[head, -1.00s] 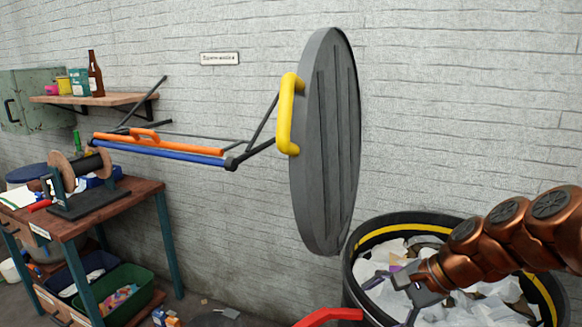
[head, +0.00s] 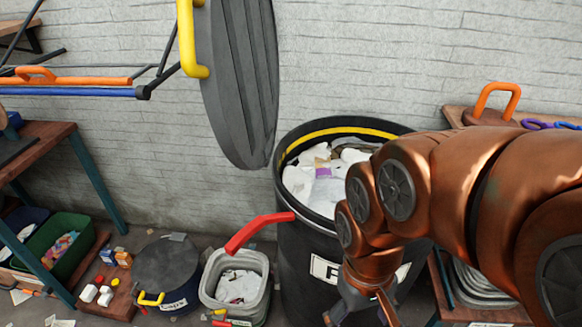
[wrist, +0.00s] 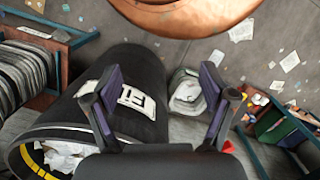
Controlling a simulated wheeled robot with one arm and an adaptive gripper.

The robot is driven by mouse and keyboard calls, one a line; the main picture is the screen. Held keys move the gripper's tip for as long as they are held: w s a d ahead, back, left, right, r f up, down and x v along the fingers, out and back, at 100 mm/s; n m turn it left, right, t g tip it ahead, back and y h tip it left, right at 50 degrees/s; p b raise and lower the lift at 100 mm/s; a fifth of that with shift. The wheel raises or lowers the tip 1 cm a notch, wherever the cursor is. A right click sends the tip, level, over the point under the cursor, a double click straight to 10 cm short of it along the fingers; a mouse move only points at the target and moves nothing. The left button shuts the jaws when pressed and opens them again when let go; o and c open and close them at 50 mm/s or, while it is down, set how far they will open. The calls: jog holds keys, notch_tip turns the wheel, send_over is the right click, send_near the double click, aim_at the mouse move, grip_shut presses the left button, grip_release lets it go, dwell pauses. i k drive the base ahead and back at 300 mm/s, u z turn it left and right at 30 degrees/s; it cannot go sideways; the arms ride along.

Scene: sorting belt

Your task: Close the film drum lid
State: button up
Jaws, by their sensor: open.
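The film drum (head: 310,262) is a tall black barrel with a yellow band inside its rim and white film scraps inside. Its white label is partly hidden by my arm. The drum lid (head: 238,85) is a grey ribbed disc with a yellow handle (head: 188,40). It stands open, nearly upright, up and left of the drum mouth. A red lever (head: 258,232) sticks out left from the drum's rim. My gripper (head: 362,312) is low in front of the drum, cut by the frame's edge. In the wrist view it (wrist: 160,73) is open and empty, with the drum (wrist: 135,65) behind it.
A grey bin (head: 237,285) and a lidded dark pot (head: 168,270) stand on the floor left of the drum. A workbench (head: 45,135) with a green crate is further left. A shelf with an orange handle (head: 495,100) is at the right. Scraps litter the floor.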

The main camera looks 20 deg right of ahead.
aim_at(231, 46)
jog(key=z, duration=0.7)
jog(key=k, duration=0.9)
jog(key=u, duration=0.7)
